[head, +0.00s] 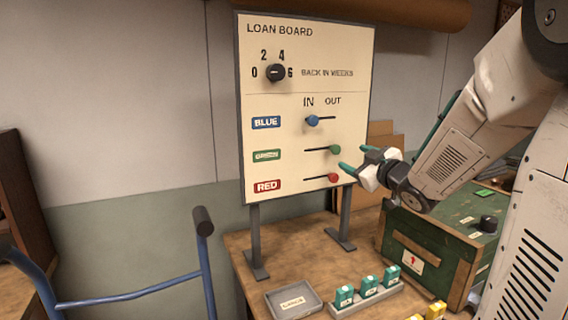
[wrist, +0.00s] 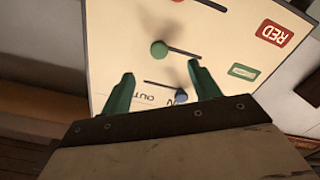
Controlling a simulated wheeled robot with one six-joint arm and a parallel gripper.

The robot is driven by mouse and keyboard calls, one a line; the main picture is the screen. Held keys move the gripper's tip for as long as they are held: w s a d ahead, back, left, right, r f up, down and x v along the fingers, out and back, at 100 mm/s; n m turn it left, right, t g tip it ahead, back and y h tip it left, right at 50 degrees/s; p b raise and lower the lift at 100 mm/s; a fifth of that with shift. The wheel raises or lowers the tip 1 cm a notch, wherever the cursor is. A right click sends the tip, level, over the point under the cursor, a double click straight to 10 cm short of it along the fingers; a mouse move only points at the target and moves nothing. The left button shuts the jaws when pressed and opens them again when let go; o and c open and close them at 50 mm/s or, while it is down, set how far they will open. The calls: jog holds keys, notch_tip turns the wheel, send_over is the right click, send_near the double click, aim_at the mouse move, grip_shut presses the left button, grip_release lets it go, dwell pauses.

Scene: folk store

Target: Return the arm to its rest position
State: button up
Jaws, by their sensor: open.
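My gripper (head: 352,159) is open and empty, with teal fingers. In the head view it is just right of the green and red sliders on the loan board (head: 355,60). In the wrist view the fingers (wrist: 161,85) point at the board, and the green knob (wrist: 159,49) shows between and beyond them. I see no clear contact with it. On the board, the blue knob (head: 313,120) is at the IN end. The green knob (head: 335,149) and red knob (head: 333,177) are at the OUT end. The black dial (head: 275,72) is at the upper left.
The board stands on two legs on a wooden table (head: 300,250). A grey tray (head: 274,303) and a holder with several teal boxes (head: 368,287) are in front. A green crate (head: 440,245) stands right, under my arm. A blue-railed cart (head: 130,292) is at the left.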

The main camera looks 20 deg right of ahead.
jog(key=s+d+f+m+g+h, duration=0.2)
jog(key=d+f+m+g+h, duration=0.2)
jog(key=d+f, duration=0.15)
jog(key=s+a+f+m+g+h, duration=0.2)
jog(key=s+f+m+g, duration=0.1)
jog(key=s+f+g, duration=0.35)
jog(key=s+a+r+g+y, duration=0.1)
jog(key=s+a+g+y, duration=0.2)
jog(key=s+a, duration=0.7)
jog(key=s+a+r+n+g+y, duration=0.1)
jog(key=s+a+r+g+y, duration=0.1)
jog(key=s+a, duration=0.9)
jog(key=a+g+y, duration=0.1)
jog(key=a, duration=0.2)
jog(key=shift+s+a, duration=0.25)
jog(key=shift+a, duration=0.15)
